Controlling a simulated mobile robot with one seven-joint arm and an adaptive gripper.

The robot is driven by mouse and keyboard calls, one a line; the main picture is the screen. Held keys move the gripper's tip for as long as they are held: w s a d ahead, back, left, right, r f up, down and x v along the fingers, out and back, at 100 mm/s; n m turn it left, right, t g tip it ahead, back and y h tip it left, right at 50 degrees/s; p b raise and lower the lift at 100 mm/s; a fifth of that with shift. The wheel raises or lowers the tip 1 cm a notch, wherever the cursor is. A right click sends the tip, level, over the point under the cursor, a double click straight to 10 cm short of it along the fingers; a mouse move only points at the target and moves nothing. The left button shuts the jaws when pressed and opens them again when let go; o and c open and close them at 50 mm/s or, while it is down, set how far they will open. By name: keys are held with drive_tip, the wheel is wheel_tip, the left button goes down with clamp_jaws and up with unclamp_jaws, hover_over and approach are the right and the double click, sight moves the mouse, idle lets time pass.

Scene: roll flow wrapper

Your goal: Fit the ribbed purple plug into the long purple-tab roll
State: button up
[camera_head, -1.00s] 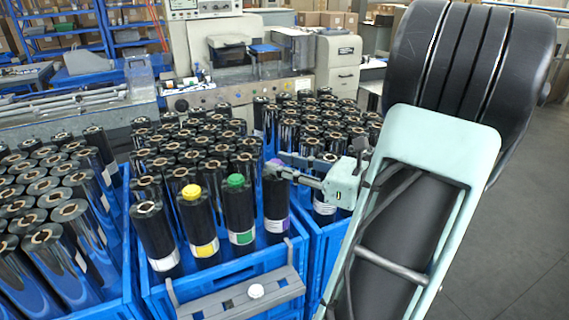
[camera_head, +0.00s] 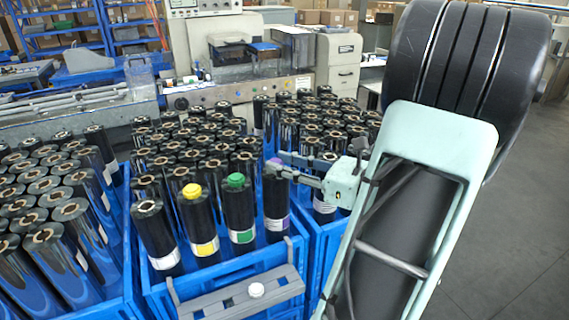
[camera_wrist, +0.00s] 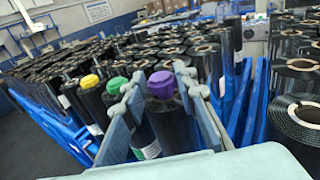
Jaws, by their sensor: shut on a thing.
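The long purple-tab roll (camera_head: 276,202) stands upright at the front right of the middle blue crate, a white and purple label low on its side. The ribbed purple plug (camera_wrist: 162,84) is at the top of this roll in the wrist view; in the head view the fingers mostly hide it. My gripper (camera_head: 279,164) reaches in from the right and is shut on the plug, one finger on each side. In the wrist view the gripper (camera_wrist: 158,88) frames plug and roll. I cannot tell how deep the plug sits in the core.
Beside it stand a roll with a green plug (camera_head: 237,181) and one with a yellow plug (camera_head: 192,191). An open-core roll (camera_head: 150,222) is at the crate's front left. Many black rolls crowd the crates. A grey rack (camera_head: 240,298) hangs at the front.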

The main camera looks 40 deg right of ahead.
drive_tip(key=shift+r+p, duration=0.4)
drive_tip(key=shift+p, duration=0.05)
drive_tip(key=shift+r+p, duration=0.35)
drive_tip(key=shift+r+p, duration=0.15)
drive_tip(key=shift+p, duration=0.25)
idle(1.0)
drive_tip(key=shift+r+p, duration=0.7)
idle(0.5)
idle(0.3)
drive_tip(key=o, duration=0.5)
